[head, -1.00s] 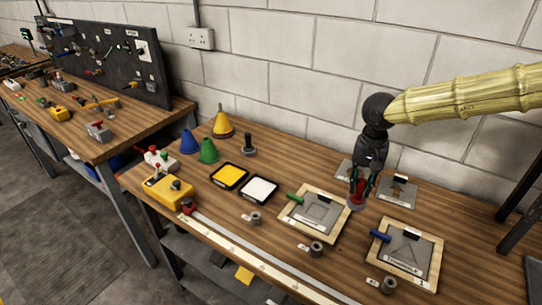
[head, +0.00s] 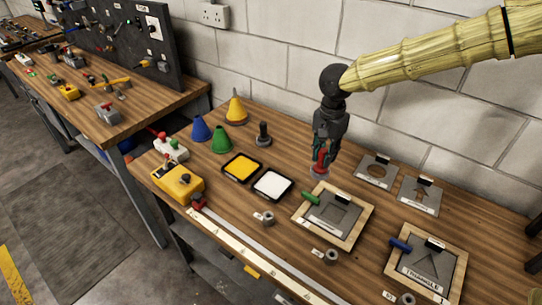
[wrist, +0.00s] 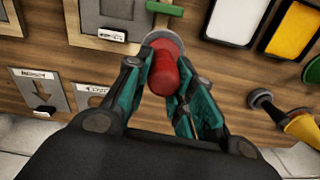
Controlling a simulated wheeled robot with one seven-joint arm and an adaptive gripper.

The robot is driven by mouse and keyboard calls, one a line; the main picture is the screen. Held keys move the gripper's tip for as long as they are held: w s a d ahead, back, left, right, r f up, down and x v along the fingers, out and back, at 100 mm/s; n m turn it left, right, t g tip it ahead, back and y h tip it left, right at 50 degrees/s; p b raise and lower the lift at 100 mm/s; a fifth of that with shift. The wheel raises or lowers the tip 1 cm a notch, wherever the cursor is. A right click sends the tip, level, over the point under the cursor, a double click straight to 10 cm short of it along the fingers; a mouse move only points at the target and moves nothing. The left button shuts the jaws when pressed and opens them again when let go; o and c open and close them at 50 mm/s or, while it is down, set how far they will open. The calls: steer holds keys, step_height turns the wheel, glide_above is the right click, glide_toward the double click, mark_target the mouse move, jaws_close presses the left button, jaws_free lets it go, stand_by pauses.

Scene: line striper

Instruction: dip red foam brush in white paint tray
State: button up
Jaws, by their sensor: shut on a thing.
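My gripper (head: 322,158) is shut on the red foam brush (head: 321,165), with its round grey foam end pointing down. In the wrist view the red handle (wrist: 164,75) sits between the teal fingers. The brush is over the bench, behind the green-handled stencil frame and right of the trays; I cannot tell whether its end touches the bench. The white paint tray (head: 272,185), a black-rimmed square, lies to the left of the brush and also shows at the top of the wrist view (wrist: 238,18). The yellow paint tray (head: 241,168) lies beside it.
A wooden stencil frame (head: 358,236) with a green handle lies near the brush; another frame (head: 456,277) lies further right. A black knobbed post (head: 264,134) and green cone (head: 221,139) stand behind the trays. A long rail (head: 255,252) runs along the front.

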mark_target(312, 166)
steer(key=a+m, duration=0.1)
steer(key=m, duration=0.1)
steer(key=a+m+p, duration=0.1)
steer(key=a+m, duration=0.1)
steer(key=shift+w+f, duration=0.15)
steer(key=shift+w, duration=0.05)
steer(key=shift+s+a+f+m+p, duration=0.15)
steer(key=shift+a+f+m+p, duration=0.6)
steer(key=shift+a+m, duration=2.05)
steer(key=shift+s+a+f+m+p, duration=0.25)
steer(key=shift+a+f+m, duration=0.95)
steer(key=shift+m, duration=3.25)
steer(key=shift+s+a+f+m+p, duration=0.1)
steer(key=shift+a+f+m+p, duration=0.65)
steer(key=shift+a+m, duration=2.05)
steer(key=shift+d+f+m, duration=0.25)
steer(key=shift+d+m, duration=0.6)
steer(key=shift+d, duration=0.1)
steer(key=shift+f, duration=0.4)
